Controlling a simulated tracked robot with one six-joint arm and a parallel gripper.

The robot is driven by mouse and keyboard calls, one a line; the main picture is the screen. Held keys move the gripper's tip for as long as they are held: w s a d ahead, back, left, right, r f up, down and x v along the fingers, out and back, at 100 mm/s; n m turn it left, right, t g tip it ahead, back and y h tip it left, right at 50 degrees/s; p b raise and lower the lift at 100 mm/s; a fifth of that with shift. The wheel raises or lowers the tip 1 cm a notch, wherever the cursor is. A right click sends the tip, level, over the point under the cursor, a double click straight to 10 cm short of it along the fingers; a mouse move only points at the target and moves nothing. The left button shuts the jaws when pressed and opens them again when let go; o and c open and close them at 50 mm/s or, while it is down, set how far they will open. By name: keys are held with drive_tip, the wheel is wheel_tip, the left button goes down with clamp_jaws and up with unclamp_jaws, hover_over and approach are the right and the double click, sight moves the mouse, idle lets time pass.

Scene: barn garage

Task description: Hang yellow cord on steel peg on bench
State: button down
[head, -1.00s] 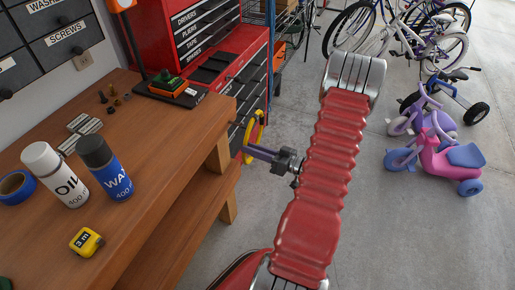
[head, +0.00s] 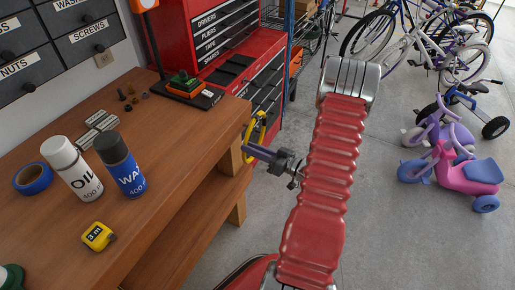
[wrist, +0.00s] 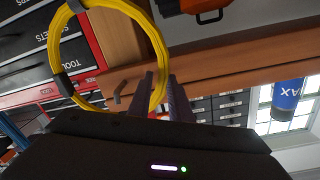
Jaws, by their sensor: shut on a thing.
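The yellow cord (head: 262,121) is a coiled loop at the end of my gripper (head: 247,151), beside the far right corner of the bench. In the wrist view the yellow cord (wrist: 157,45) shows as a large ring with dark bands. My gripper (wrist: 163,98) is shut on its near side. The wooden bench (head: 190,140) fills the left of the head view. In the wrist view, which looks upside down, a small grey bent piece at the bench edge looks like the steel peg (wrist: 118,93). It appears apart from the cord. I cannot make the peg out in the head view.
An oil can (head: 74,170), a blue wax can (head: 121,165), blue tape (head: 33,178) and a yellow tape measure (head: 98,236) are on the bench. A red tool cabinet (head: 235,50) stands behind. Ride-on toys (head: 465,170) and bikes are at right; the floor between is clear.

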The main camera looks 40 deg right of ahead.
drive_tip(key=shift+x, duration=1.65)
drive_tip(key=shift+w+a+f, duration=0.1)
drive_tip(key=shift+a+f, duration=0.05)
drive_tip(key=shift+f, duration=1.35)
drive_tip(key=c, duration=1.5)
unclamp_jaws()
drive_tip(key=shift+c, duration=0.2)
drive_tip(key=shift+f, duration=0.1)
